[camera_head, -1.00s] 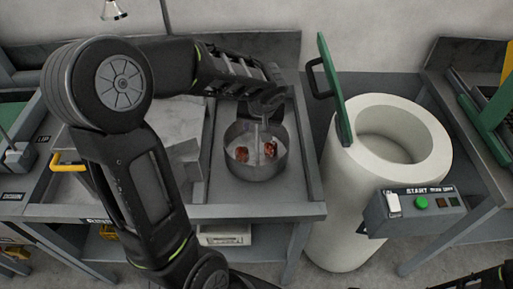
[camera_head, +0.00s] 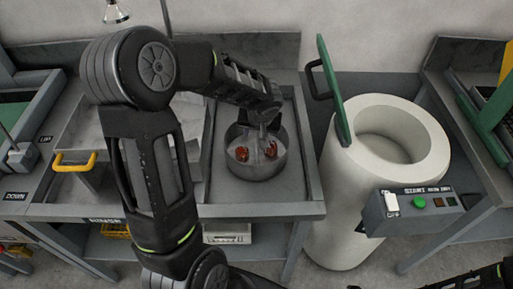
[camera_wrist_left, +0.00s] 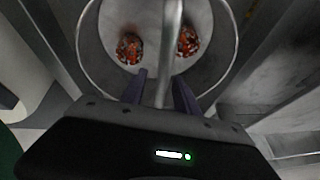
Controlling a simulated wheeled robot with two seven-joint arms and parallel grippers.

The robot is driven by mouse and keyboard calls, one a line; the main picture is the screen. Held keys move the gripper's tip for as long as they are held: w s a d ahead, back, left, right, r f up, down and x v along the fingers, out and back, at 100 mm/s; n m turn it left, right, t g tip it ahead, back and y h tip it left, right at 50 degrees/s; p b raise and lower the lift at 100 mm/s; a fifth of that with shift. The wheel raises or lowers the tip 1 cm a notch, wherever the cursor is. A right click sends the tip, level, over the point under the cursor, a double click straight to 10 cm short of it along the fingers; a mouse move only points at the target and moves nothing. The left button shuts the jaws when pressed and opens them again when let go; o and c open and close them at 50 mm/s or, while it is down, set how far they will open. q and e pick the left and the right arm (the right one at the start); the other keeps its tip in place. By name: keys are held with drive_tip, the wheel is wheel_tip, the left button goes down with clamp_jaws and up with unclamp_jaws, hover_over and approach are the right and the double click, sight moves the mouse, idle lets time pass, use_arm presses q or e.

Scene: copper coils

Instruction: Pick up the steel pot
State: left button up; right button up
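The steel pot (camera_head: 258,170) is a round, open metal pot standing on the grey bench, with two reddish copper coils (camera_head: 243,153) inside. In the left wrist view the pot (camera_wrist_left: 92,72) is seen from above, and its bar-like handle (camera_wrist_left: 171,50) crosses over the opening. My left gripper (camera_head: 264,118) is above the pot, pointing down. Its two fingers (camera_wrist_left: 160,88) stand on either side of the handle bar, with a gap visible on the left side. Only a bit of my right arm shows at the lower right; its gripper is out of view.
A white cylindrical vessel (camera_head: 345,200) with a raised green lid (camera_head: 337,92) and black handle stands right of the bench. A control box (camera_head: 412,210) with a green button is on its front. A metal box with a yellow handle (camera_head: 74,162) is at left.

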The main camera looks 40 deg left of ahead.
use_arm(q)
clamp_jaws()
idle(0.4)
idle(1.1)
